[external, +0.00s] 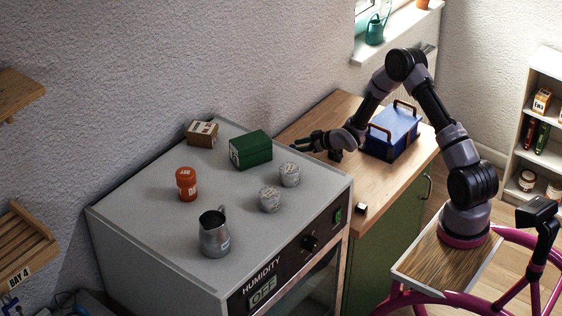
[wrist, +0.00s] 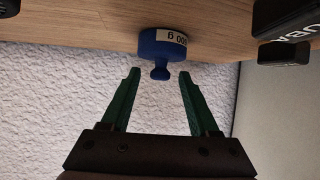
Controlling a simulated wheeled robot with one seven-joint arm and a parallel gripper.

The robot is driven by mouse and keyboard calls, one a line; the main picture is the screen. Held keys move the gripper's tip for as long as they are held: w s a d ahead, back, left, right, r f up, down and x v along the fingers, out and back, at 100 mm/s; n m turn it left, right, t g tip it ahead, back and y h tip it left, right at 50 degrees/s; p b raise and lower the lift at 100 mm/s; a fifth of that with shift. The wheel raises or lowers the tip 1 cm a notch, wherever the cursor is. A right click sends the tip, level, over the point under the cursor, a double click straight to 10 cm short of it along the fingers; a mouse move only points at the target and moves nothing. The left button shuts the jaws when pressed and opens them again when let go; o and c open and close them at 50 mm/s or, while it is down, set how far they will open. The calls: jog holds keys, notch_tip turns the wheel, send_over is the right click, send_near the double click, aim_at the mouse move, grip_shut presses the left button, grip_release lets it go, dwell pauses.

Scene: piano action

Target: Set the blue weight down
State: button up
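The blue weight (wrist: 161,44), with a white label and a narrow knob, shows in the wrist view against the wooden counter top (wrist: 70,28). It appears to rest on the wood. My gripper (wrist: 159,74) is open, its two green fingers on either side of the knob with a gap on each side. In the external view my gripper (external: 300,145) is low over the counter's left part, beside the grey humidity cabinet (external: 140,215). I cannot make out the weight in that view.
A black lettered block (wrist: 285,30) is near the weight. A blue box with handles (external: 392,135) stands on the counter to the right. The cabinet top holds a green box (external: 251,150), an orange jar (external: 186,184), grey tins and a metal jug (external: 214,235). The counter's front is mostly clear.

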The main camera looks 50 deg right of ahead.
jog(key=shift+r, duration=0.1)
jog(key=shift+s+r, duration=0.15)
jog(key=v, duration=1.1)
jog(key=s+a+r+m+g+h, duration=0.1)
jog(key=s+a+r+h, duration=0.1)
jog(key=s+r, duration=0.65)
jog(key=s+a+r+m+g+h, duration=0.1)
jog(key=s+a+r+m+g, duration=0.15)
jog(key=r, duration=1.15)
jog(key=s+a+r+m+y, duration=0.1)
jog(key=s+a+r, duration=0.2)
jog(key=s, duration=0.5)
jog(key=s+a+r+g+y, duration=0.1)
jog(key=s+a+r, duration=0.3)
jog(key=s, duration=0.5)
jog(key=s+a+r+m+y, duration=0.1)
jog(key=s+a+r, duration=0.2)
jog(key=s, duration=0.6)
jog(key=shift+s+a+r+m, duration=0.2)
jog(key=shift+a+m, duration=0.15)
jog(key=shift+a, duration=0.35)
